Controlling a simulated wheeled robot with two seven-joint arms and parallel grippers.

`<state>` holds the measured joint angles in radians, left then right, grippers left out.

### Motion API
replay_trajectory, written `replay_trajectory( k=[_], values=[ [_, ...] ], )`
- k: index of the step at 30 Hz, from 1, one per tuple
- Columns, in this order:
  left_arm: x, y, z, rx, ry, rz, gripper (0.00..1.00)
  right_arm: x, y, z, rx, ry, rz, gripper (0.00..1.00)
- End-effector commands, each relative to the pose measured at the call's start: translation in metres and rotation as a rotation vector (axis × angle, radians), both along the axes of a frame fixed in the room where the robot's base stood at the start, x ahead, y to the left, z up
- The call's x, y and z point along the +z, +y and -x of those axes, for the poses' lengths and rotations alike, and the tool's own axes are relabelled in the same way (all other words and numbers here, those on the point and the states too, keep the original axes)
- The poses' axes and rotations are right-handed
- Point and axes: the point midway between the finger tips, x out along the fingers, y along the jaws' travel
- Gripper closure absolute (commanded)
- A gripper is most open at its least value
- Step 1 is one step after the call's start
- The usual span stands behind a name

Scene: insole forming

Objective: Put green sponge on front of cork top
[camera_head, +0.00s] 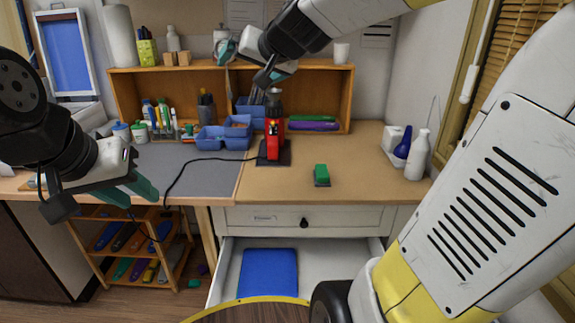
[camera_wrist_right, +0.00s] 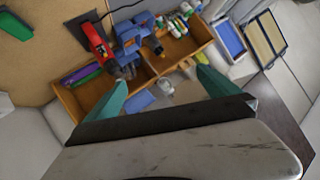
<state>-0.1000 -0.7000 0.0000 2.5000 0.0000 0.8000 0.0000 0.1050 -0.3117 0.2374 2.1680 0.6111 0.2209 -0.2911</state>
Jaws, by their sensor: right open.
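The green sponge (camera_head: 321,175) is a small green block with a dark underside. In the right wrist view, the green sponge (camera_wrist_right: 6,106) is cut off by the left edge. My right gripper (camera_head: 249,64) is open and empty, high in front of the wooden shelf, well behind and above the sponge. Its parted teal fingers also show in the wrist view (camera_wrist_right: 163,88). My left gripper (camera_head: 140,190) hangs at the left, before the grey mat's front edge, apart from the sponge. Its finger gap is unclear.
A red device (camera_head: 274,136) stands behind the sponge, with a black cable running left. A white bottle (camera_head: 417,155) stands at the right. Blue bins (camera_head: 222,138) stand by the shelf (camera_head: 340,97). An open drawer (camera_head: 337,262) below holds a blue pad (camera_head: 268,272).

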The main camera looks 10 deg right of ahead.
Motion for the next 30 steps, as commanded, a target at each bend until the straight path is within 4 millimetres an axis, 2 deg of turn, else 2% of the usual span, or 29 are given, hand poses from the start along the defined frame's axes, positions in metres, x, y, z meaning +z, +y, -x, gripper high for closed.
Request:
replay_trajectory(
  k=[1,3,6,9,12,16,30],
  values=[
    [0.000,0.000,0.000,0.000,0.000,0.000,0.64,-0.017,0.001,0.037,0.052,0.056,0.049,0.00],
    [0.000,0.000,0.000,0.000,0.000,0.000,0.64,-0.048,-0.005,0.084,0.104,0.155,0.113,0.00],
    [0.000,0.000,0.000,0.000,0.000,0.000,0.64,-0.088,-0.021,0.142,0.143,0.286,0.189,0.00],
    [0.000,0.000,0.000,0.000,0.000,0.000,0.64,-0.117,-0.037,0.183,0.157,0.386,0.245,0.00],
    [0.000,0.000,0.000,0.000,0.000,0.000,0.64,-0.136,-0.049,0.209,0.160,0.450,0.280,0.00],
    [0.000,0.000,0.000,0.000,0.000,0.000,0.64,-0.145,-0.056,0.221,0.160,0.483,0.300,0.00],
    [0.000,0.000,0.000,0.000,0.000,0.000,0.64,-0.145,-0.056,0.221,0.159,0.483,0.302,0.00]
  ],
)
